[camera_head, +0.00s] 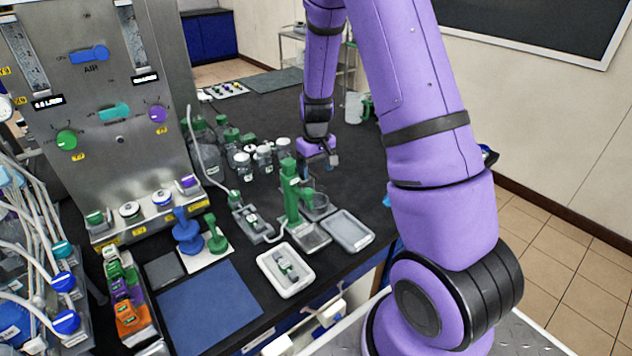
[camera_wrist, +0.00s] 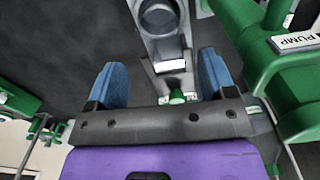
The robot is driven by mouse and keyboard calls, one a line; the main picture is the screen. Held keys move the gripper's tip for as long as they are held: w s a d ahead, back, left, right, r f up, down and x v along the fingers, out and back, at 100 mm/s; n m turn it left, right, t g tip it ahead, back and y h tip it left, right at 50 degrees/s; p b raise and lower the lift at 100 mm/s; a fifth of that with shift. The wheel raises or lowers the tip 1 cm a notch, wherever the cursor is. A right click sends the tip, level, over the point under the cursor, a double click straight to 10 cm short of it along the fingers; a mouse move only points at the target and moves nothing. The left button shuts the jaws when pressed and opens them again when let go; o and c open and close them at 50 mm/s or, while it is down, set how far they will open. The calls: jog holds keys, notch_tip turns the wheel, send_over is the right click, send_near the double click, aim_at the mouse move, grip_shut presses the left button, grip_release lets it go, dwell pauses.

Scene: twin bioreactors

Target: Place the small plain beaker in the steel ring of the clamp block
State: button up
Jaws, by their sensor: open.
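My gripper (camera_head: 325,160) hangs over the black bench, behind the green stand. In the wrist view my gripper (camera_wrist: 164,82) has its two blue fingers wide apart, with nothing visibly gripped. Beyond and between the fingers is a grey block (camera_wrist: 172,63) with a white label, a green knob and a round grey ring (camera_wrist: 158,18); it looks like the clamp block with its steel ring. A clear round vessel (camera_head: 318,206) beside the green stand may be the small plain beaker; I cannot tell for sure.
The green stand (camera_head: 292,190) is close in front of my gripper. A green body labelled PUMP (camera_wrist: 290,75) is near my right finger. Several lidded bottles (camera_head: 263,158) stand left. A grey tray (camera_head: 348,232) and white tray (camera_head: 286,270) lie nearer.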

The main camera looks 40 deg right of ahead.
jog(key=s+a+r+t, duration=0.1)
jog(key=s+a+r, duration=0.2)
jog(key=r, duration=0.5)
jog(key=s+a+r+t, duration=0.1)
jog(key=s+a+r, duration=0.15)
jog(key=r, duration=0.45)
jog(key=s+a+r+t, duration=0.1)
jog(key=s+a+r, duration=0.25)
jog(key=r, duration=0.45)
jog(key=s+a+r+t, duration=0.1)
jog(key=s+r, duration=0.3)
jog(key=s, duration=0.5)
jog(key=s+a+r+t, duration=0.1)
jog(key=s+a+r, duration=0.2)
jog(key=s, duration=0.6)
jog(key=shift+r+n, duration=0.3)
jog(key=shift+r, duration=0.3)
jog(key=shift+c, duration=0.4)
